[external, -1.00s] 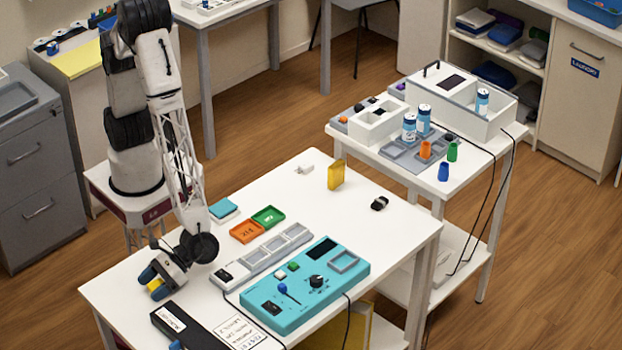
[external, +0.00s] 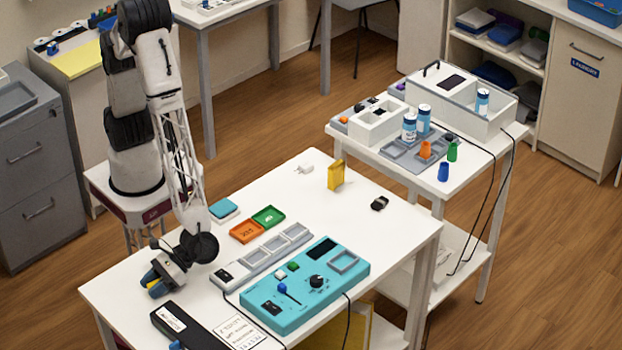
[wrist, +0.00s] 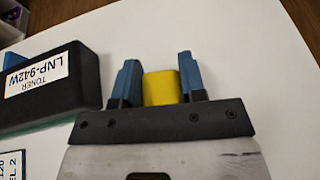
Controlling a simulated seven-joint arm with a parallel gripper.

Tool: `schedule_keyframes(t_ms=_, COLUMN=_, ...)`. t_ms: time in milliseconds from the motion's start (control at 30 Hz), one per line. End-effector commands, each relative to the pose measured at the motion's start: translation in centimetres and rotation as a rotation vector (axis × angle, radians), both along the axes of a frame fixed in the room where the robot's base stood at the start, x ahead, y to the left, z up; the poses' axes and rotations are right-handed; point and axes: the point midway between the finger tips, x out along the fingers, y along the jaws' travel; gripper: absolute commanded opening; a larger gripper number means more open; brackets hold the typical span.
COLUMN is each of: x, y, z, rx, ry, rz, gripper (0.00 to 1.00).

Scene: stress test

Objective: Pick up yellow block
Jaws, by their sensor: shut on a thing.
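A small yellow block (wrist: 161,88) sits between the two blue fingers of my gripper (wrist: 160,84) in the wrist view, with a finger against each side. My gripper is shut on it. In the external view my gripper (external: 156,283) is low over the front left corner of the white table, and its fingers hide most of the block there. I cannot tell whether the block touches the table. Another yellow object (external: 336,175), upright, stands at the table's far side.
A black toner box (external: 185,328) lies close to my gripper; it also shows in the wrist view (wrist: 75,85). A teal control panel (external: 305,285), a grey tray strip (external: 262,255), and orange (external: 247,231) and green (external: 268,216) trays stand to the right. The table's left edge is near.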

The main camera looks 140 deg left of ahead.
Motion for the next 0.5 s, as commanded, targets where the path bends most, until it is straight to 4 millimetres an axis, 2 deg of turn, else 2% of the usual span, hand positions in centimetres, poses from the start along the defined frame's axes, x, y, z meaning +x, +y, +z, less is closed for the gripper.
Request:
schedule_keyframes(t_ms=267, x=0.0, y=0.0, z=0.6, rx=0.0, ry=-0.001, rz=0.001, gripper=0.15)
schedule_keyframes(t_ms=500, x=0.0, y=0.0, z=2.4, rx=-0.001, ry=-0.002, rz=0.0, gripper=0.15)
